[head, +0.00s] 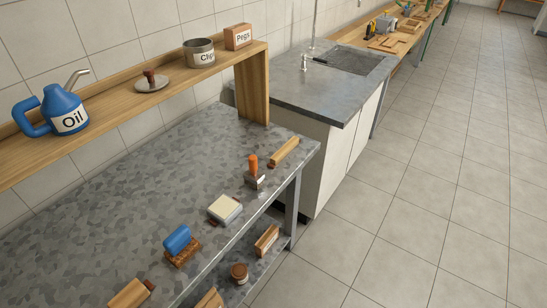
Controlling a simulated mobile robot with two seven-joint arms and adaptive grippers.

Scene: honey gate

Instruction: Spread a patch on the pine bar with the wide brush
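A light wooden bar (284,152) lies at the far front corner of the speckled grey worktop, and another wooden bar (129,294) with a dark red end lies at the near edge. I cannot tell which is the pine bar. An orange-handled tool (253,165) with a grey-brown lower part stands beside the far bar. A blue-handled tool (177,240) with a brown base, perhaps bristles, sits nearer. I cannot tell which is the wide brush. A cream-topped block or pad (225,208) lies between the two tools. Neither of my grippers is in view.
A blue oil can (64,112), a lid-like disc (151,82), a grey tin (200,54) and a Pegs box (238,37) stand on the raised shelf. A lower shelf holds a wooden block (267,240) and a brown jar (239,272). The worktop's middle is clear.

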